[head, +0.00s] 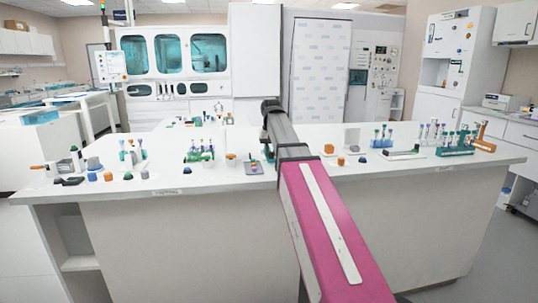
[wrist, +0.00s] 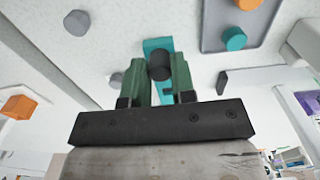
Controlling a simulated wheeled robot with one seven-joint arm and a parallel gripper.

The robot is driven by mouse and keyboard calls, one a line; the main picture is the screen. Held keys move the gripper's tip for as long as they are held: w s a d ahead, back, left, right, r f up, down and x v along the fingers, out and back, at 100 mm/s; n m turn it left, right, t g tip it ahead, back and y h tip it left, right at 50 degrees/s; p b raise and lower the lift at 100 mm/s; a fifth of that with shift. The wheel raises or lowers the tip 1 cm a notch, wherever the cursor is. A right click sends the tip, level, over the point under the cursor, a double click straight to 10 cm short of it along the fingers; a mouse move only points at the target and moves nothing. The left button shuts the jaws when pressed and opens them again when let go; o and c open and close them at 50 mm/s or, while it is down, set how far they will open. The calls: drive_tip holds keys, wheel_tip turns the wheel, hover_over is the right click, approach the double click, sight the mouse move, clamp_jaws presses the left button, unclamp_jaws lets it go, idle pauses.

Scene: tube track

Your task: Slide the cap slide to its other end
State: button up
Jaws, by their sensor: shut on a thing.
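The cap slide shows in the wrist view as a teal strip (wrist: 155,43) with a dark round knob (wrist: 159,68) on it. My gripper (wrist: 158,76) has its green fingers on either side of the knob and is shut on it. More teal shows below the knob between the fingers; the rest of the strip is hidden by the fingers and gripper body, so I cannot tell which end the knob is at. In the head view my gripper (head: 268,154) is low over the bench, mostly hidden by my own arm.
In the wrist view a grey tray (wrist: 212,42) with a teal cap (wrist: 234,39) and an orange one lies at upper right. A grey cap (wrist: 76,22) and an orange block (wrist: 18,107) are to the left. Tube racks (head: 456,145) and loose caps stand on the white bench (head: 200,178).

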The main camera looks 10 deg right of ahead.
drive_tip(key=shift+w, duration=2.45)
drive_tip(key=o, duration=0.5)
drive_tip(key=shift+r, duration=0.1)
drive_tip(key=shift+r, duration=2.45)
